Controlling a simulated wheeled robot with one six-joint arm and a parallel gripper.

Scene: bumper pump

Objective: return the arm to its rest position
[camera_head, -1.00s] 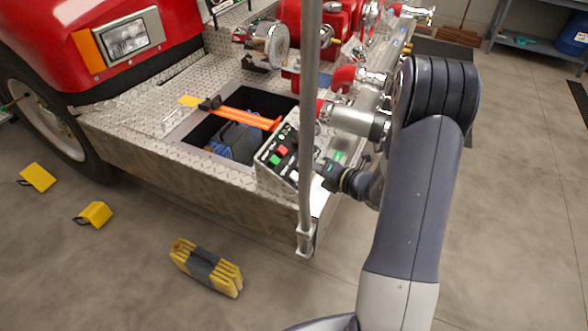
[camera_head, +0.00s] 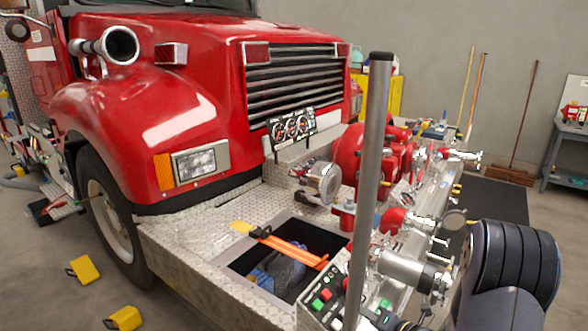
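My arm (camera_head: 515,268) shows at the lower right corner of the head view, its dark grey ribbed joint in front of the bumper's right end. My gripper is not clearly visible; the arm's lower part is cut off by the bottom edge. The control panel (camera_head: 322,296) with red and green buttons sits on the bumper, left of my arm and partly behind a grey vertical pole (camera_head: 371,180).
A red fire truck (camera_head: 200,100) fills the left and middle. Its diamond-plate bumper (camera_head: 200,235) carries a red pump (camera_head: 352,160), pipe fittings and an open well with orange straps (camera_head: 295,250). Yellow chocks (camera_head: 85,269) lie on the floor. A shelf (camera_head: 567,150) stands far right.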

